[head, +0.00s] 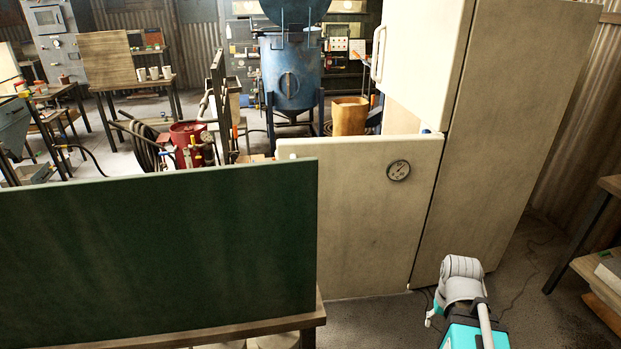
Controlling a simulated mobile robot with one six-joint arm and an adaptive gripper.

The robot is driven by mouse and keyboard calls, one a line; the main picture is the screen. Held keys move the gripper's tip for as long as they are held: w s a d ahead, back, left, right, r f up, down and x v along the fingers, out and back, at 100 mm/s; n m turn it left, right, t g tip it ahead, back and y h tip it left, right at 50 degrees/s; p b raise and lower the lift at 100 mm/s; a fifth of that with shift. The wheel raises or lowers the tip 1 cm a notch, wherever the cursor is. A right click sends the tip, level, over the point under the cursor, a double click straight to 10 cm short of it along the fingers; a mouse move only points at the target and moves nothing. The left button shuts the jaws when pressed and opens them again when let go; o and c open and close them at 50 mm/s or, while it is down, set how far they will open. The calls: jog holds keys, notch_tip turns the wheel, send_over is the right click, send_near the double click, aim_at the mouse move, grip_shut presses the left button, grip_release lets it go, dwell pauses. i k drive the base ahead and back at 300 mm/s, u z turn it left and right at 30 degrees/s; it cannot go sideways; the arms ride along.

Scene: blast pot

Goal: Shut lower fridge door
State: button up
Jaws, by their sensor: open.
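The lower fridge door (350,220) is a cream panel with a round dial gauge (398,170) on its face. It stands swung open, reaching out to the left from the fridge body (510,130). Its near bottom left part is hidden behind a green board. The upper fridge door (425,55) is above it, with a pale handle (378,52) at its left edge. It reaches less far left than the lower door. A grey and teal part of my arm shows at the bottom right, in front of the fridge side. My gripper is not visible.
The green board (160,255) on a wooden-edged table blocks the lower left. A wooden shelf (600,265) stands at the right edge. Behind the door are a blue blast pot (290,80), a tan bin (350,115) and a red canister (190,135). Floor shows around my arm.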

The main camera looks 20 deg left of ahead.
aim_at(371, 215)
jog(key=i, duration=1.25)
jog(key=u, duration=0.4)
